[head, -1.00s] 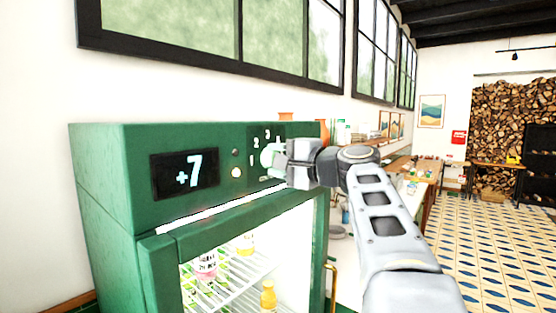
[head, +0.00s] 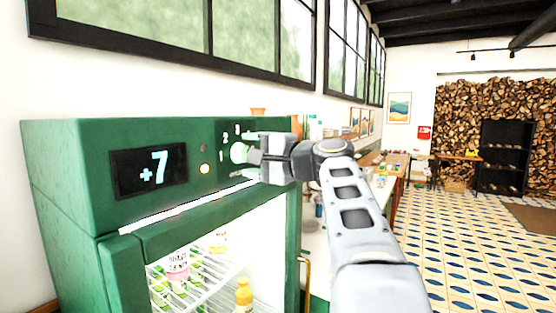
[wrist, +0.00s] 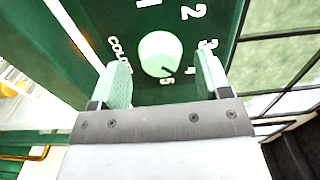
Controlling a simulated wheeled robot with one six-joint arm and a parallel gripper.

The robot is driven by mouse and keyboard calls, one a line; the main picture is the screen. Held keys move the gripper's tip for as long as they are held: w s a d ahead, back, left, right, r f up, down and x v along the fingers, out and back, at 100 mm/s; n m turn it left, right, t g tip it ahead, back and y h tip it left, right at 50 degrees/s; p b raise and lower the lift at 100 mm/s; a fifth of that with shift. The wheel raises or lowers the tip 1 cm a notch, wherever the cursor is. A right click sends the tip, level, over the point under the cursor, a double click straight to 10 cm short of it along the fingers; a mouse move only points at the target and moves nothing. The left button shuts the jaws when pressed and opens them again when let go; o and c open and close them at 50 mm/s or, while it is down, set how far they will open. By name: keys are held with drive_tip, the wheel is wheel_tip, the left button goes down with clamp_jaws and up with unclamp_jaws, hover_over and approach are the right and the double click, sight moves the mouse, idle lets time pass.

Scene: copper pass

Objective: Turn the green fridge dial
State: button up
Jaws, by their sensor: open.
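In the wrist view the dial (wrist: 160,50) lies between the two pale green fingers of my gripper (wrist: 163,62). The gripper is open, with a gap showing on each side of the dial.
Below the panel, a glass door (head: 215,265) shows lit shelves with several bottles. A long counter (head: 385,185) with items runs along the wall behind my arm. The tiled floor (head: 450,240) at the right is clear.

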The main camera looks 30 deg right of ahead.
drive_tip(key=b+v, duration=0.2)
drive_tip(key=v, duration=1)
drive_tip(key=shift+s, duration=0.35)
drive_tip(key=shift+d, duration=0.1)
